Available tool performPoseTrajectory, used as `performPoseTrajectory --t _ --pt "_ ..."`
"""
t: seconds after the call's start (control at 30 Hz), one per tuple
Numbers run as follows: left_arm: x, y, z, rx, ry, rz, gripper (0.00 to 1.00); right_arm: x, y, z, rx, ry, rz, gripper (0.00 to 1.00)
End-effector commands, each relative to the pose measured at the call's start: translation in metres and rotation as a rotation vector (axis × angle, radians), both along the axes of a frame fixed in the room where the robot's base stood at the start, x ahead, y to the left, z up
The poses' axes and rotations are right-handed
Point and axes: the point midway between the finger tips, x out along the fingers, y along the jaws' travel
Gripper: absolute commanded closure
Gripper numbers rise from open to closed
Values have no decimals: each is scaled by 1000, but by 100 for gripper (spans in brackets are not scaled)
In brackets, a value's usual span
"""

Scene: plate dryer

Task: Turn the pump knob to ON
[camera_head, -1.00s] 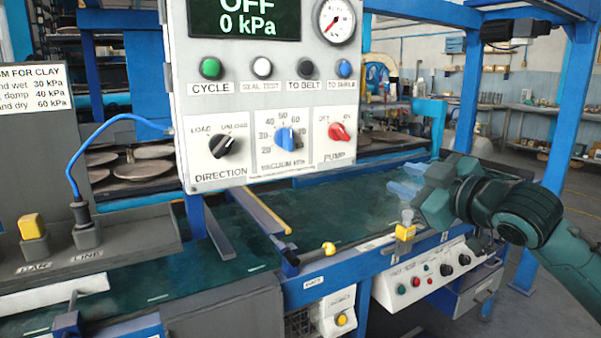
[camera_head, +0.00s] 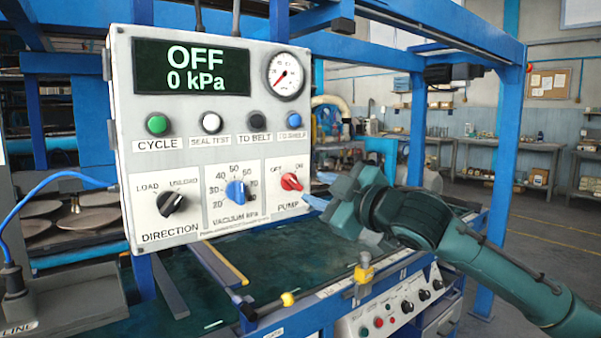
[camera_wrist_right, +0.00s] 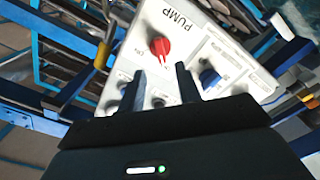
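The red pump knob (camera_head: 291,182) is at the lower right of the white control panel (camera_head: 255,125), under the OFF and ON labels. It appears turned toward OFF. The display (camera_head: 193,67) reads OFF and 0 kPa. My right gripper (camera_head: 321,191) is just right of the knob, with its fingertips pointing at it and apart from each other. In the right wrist view the red knob (camera_wrist_right: 160,46) lies beyond the gap between the two open fingers (camera_wrist_right: 160,75), with nothing held. I cannot tell whether a fingertip touches the panel. My left gripper is out of view.
The blue vacuum knob (camera_head: 236,192) and black direction knob (camera_head: 172,202) are left of the pump knob. Buttons sit above them. Blue frame posts stand around.

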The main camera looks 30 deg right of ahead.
Motion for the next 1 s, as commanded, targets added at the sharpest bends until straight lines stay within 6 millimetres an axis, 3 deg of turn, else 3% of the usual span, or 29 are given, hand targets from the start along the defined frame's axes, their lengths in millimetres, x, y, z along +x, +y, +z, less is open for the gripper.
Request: performPoseTrajectory --t 0.4,0.77,1.0 --pt "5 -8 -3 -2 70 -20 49 55 6 2 0 -1 3 66" --pt "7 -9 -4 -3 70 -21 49 60 6 0 -3 0 3 66" --pt "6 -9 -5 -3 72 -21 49 60 6 0 -3 0 2 85"
